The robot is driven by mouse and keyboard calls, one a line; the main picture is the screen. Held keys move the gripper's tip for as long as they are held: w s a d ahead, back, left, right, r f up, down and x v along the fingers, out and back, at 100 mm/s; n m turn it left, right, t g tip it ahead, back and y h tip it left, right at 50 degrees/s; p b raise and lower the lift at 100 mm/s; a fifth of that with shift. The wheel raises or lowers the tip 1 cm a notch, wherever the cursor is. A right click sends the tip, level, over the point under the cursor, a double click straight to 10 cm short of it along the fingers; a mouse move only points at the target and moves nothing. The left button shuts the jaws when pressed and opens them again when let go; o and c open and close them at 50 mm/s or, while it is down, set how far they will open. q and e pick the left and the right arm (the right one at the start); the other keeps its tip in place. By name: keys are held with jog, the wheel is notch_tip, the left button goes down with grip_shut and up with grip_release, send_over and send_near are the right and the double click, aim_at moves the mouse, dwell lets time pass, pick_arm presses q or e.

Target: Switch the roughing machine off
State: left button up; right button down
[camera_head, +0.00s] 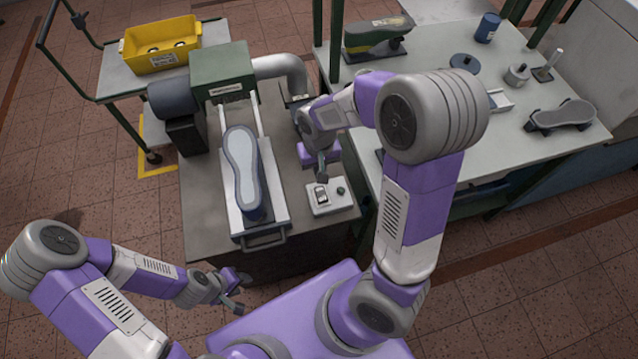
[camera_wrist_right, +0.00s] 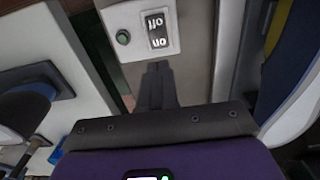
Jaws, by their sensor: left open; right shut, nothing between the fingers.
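The roughing machine (camera_head: 222,72) has a green housing at the back of the left bench. Its switch box (camera_head: 330,197) is a pale box at the bench's right front, also in the right wrist view (camera_wrist_right: 182,42). It carries a black rocker switch (camera_wrist_right: 157,30) marked off and on, and a round green button (camera_wrist_right: 123,37). I cannot tell which side is pressed. My right gripper (camera_head: 322,177) is shut and empty just behind the box; in the wrist view its fingertips (camera_wrist_right: 158,66) are near the "on" end, contact unclear. My left gripper (camera_head: 238,283) is open, before the bench.
A shoe last (camera_head: 243,170) lies sole up on the machine's carriage (camera_head: 278,208). A grey duct (camera_head: 285,68) runs right from the housing. A yellow crate (camera_head: 160,57) stands on a cart at back left.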

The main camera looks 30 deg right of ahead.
aim_at(319, 188)
notch_tip(319, 188, down, 7)
jog(key=shift+f+b, duration=0.2)
jog(key=shift+b, duration=0.65)
